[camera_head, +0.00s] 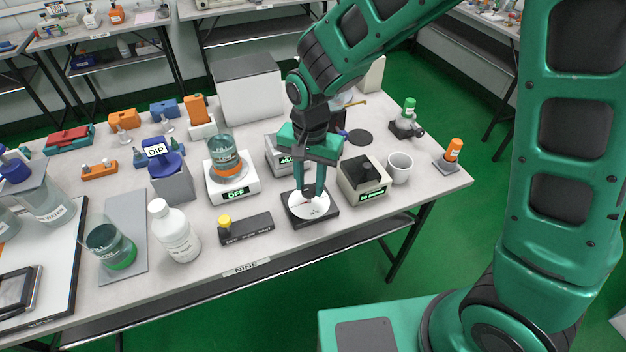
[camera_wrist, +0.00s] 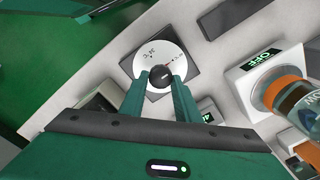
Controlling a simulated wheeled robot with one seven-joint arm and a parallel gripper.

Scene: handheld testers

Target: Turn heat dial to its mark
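The heat dial is a white disc (camera_head: 296,206) with a dark round knob (camera_wrist: 160,77) at its centre, on a black square base (camera_head: 318,223) near the table's front edge. In the wrist view the disc bears small dark characters near its rim and a thin line running out from near the knob. A small red mark shows beside the knob in the head view. My gripper (camera_wrist: 160,76) points down at the dial, with one finger on each side of the knob. The fingers lie very close to the knob; whether they press on it is unclear. They hide part of the disc.
A grey box with a green display (camera_head: 364,184) and a white mug (camera_head: 399,167) stand right of the dial. A dark bar with a yellow knob (camera_head: 245,228) lies left. Behind it, a white hotplate reading OFF (camera_head: 234,189) carries a beaker (camera_head: 222,150). The front table edge is close.

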